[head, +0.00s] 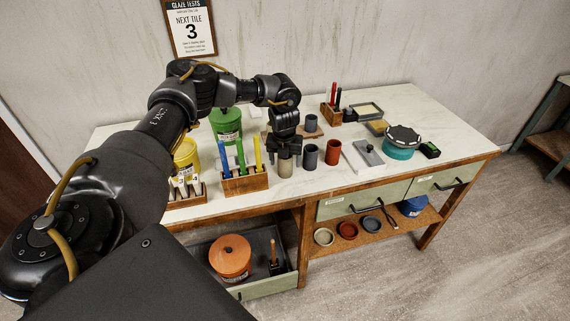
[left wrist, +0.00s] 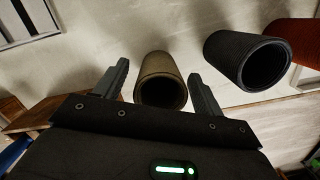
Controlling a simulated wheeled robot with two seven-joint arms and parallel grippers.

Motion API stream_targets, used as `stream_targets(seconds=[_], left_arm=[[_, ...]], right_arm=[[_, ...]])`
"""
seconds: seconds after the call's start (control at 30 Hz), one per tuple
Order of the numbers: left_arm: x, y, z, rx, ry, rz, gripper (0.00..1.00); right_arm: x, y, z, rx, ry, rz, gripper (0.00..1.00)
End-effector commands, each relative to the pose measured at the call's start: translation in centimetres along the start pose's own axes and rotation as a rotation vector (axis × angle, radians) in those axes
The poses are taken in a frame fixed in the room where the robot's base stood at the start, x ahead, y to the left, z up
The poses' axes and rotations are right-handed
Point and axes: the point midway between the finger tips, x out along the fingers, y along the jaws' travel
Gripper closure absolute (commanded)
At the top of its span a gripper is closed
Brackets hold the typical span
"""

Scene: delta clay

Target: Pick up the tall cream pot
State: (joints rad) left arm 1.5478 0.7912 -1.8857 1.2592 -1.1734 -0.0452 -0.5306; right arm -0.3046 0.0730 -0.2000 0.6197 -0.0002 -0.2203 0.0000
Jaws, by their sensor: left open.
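The tall cream pot (head: 285,164) stands upright on the bench top, at the left of a row of pots. My left gripper (head: 285,150) is open and points down over it, hiding its upper part. In the left wrist view the cream pot (left wrist: 160,76) shows between the two spread fingers, with its dark open mouth toward the palm. I cannot tell whether either finger touches it. My right gripper is not in view.
A dark grey pot (head: 310,157) stands close to the right of the cream pot, then a terracotta pot (head: 333,152). A wooden rack (head: 245,184) with coloured tools is close on the left. An open drawer (head: 280,285) sticks out below.

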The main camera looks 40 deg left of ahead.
Motion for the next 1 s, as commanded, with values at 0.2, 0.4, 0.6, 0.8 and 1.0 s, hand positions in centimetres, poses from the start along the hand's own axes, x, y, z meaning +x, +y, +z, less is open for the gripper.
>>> stream_targets(seconds=[0.2, 0.4, 0.6, 0.8, 1.0], left_arm=[[0.1, 0.0, 0.0, 0.001, 0.0, 0.0, 0.31], [0.1, 0.0, 0.0, 0.001, 0.0, 0.0, 0.57], [0.1, 0.0, 0.0, 0.001, 0.0, 0.0, 0.82], [0.0, 0.0, 0.0, 0.001, 0.0, 0.0, 0.82], [-1.9, -0.1, 0.4, 0.001, -0.003, -0.003, 0.82]], right_arm=[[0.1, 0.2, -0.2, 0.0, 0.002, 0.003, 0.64], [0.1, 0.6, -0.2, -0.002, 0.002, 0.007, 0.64], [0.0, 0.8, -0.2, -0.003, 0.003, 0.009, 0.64], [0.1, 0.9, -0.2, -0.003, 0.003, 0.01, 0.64], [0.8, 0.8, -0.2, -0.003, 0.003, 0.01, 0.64]])
